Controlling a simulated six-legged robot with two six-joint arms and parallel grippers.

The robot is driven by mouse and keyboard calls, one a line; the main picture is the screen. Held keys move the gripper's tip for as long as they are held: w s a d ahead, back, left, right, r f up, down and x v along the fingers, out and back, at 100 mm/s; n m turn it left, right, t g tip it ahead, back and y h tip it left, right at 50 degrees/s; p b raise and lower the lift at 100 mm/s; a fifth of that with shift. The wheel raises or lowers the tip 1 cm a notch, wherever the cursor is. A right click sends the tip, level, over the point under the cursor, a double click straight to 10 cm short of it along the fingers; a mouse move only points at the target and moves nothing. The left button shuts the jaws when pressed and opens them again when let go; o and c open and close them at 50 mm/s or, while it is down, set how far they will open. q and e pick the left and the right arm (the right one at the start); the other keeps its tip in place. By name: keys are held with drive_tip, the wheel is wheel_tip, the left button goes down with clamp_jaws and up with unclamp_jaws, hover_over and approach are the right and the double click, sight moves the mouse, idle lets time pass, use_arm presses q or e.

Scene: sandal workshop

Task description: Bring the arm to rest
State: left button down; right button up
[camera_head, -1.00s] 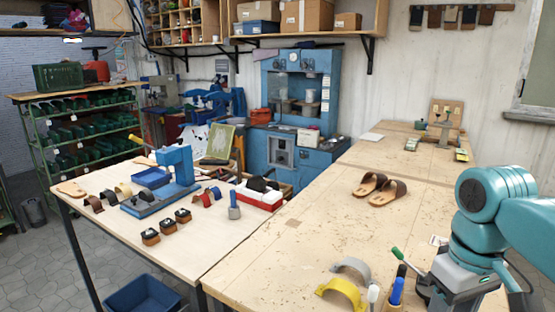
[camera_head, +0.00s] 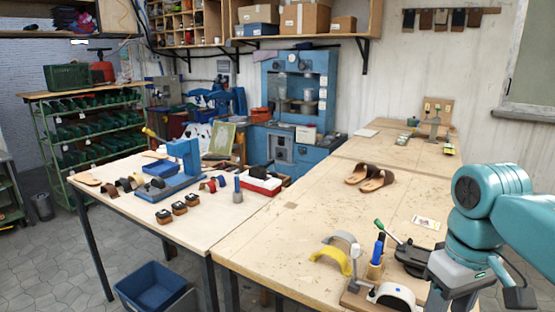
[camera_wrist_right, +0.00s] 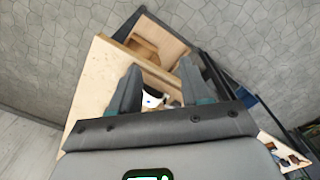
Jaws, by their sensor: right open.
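My right arm (camera_head: 490,205), teal with a grey wrist, comes in from the right edge in the head view. Its wrist hangs over the near right part of the workbench, and its fingertips are not clearly visible there. In the right wrist view my right gripper (camera_wrist_right: 157,80) has its two dark fingers apart, with nothing held between them. Beyond the fingers are a pale wooden surface (camera_wrist_right: 92,85) and a small white and black thing. My left gripper is in no view.
The workbench (camera_head: 300,225) holds brown sandals (camera_head: 370,177), a yellow arched piece (camera_head: 330,259), a grey arched piece and a green-handled tool (camera_head: 386,230) near my wrist. A blue press (camera_head: 180,165) stands on the left table. A blue bin (camera_head: 152,285) is on the floor.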

drive_tip(key=w+a+f+y, duration=0.1)
drive_tip(key=a+f, duration=0.2)
drive_tip(key=f, duration=0.7)
drive_tip(key=a+f+y, duration=0.1)
drive_tip(key=a+f, duration=0.2)
drive_tip(key=f, duration=0.7)
drive_tip(key=w+a+f+y, duration=0.1)
drive_tip(key=a+f, duration=0.2)
drive_tip(key=f, duration=0.7)
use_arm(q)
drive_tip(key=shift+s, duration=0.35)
use_arm(e)
drive_tip(key=s+a+f+m, duration=0.2)
drive_tip(key=s+f, duration=0.6)
drive_tip(key=s+a+f+m+y, duration=0.1)
drive_tip(key=s+a+f+m, duration=0.1)
drive_tip(key=s+f, duration=0.6)
drive_tip(key=shift+s+a+f+m, duration=0.3)
drive_tip(key=shift+s+a+m, duration=0.1)
drive_tip(key=shift+s+a, duration=0.3)
drive_tip(key=shift+w, duration=0.15)
